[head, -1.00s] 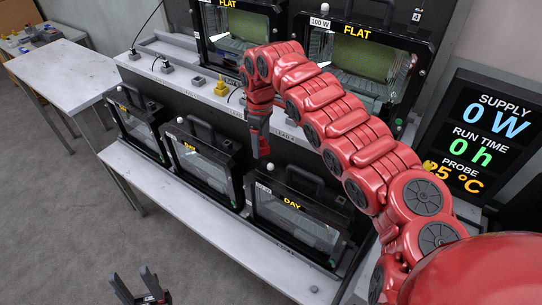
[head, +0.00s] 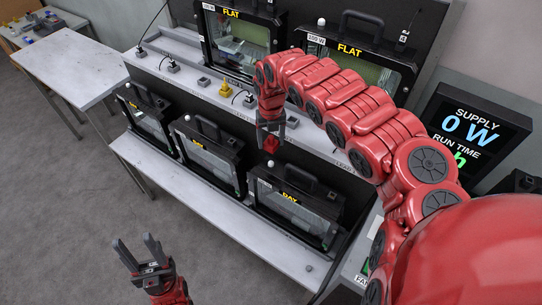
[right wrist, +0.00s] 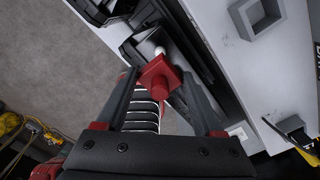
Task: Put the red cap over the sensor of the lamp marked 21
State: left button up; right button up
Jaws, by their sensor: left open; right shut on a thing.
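My right gripper (head: 271,133) is shut on the red cap (head: 271,146), pointing down above the lower row of lamps. In the right wrist view the square-flanged cap (right wrist: 160,77) sits between the fingertips, close to a white dome (right wrist: 159,50) in the picture; the gap between them is unclear. The DAY lamp (head: 300,206) has a white dome sensor (head: 270,163) at its top left, just below the cap in the head view. No mark 21 is legible on any lamp. My left gripper (head: 141,252) is open and empty, over the floor.
More lamps stand on the lower shelf (head: 187,181), including a middle one (head: 207,153) and a left one (head: 147,122). Two FLAT lamps (head: 239,42) (head: 357,67) stand higher up. Sockets and a yellow plug (head: 225,89) line the ledge. A side table (head: 78,70) is clear.

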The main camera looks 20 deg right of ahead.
aim_at(271, 161)
notch_tip(271, 161, down, 4)
jog(key=shift+r+p, duration=0.15)
jog(key=shift+p, duration=0.2)
notch_tip(271, 161, down, 3)
jog(key=shift+a+r+p, duration=0.1)
jog(key=shift+a+p, duration=0.05)
jog(key=shift+p, duration=0.35)
jog(key=shift+f, duration=0.6)
jog(key=shift+f+b, duration=0.55)
jog(key=shift+f, duration=0.1)
jog(key=o, duration=1.3)
jog(key=shift+r, duration=0.1)
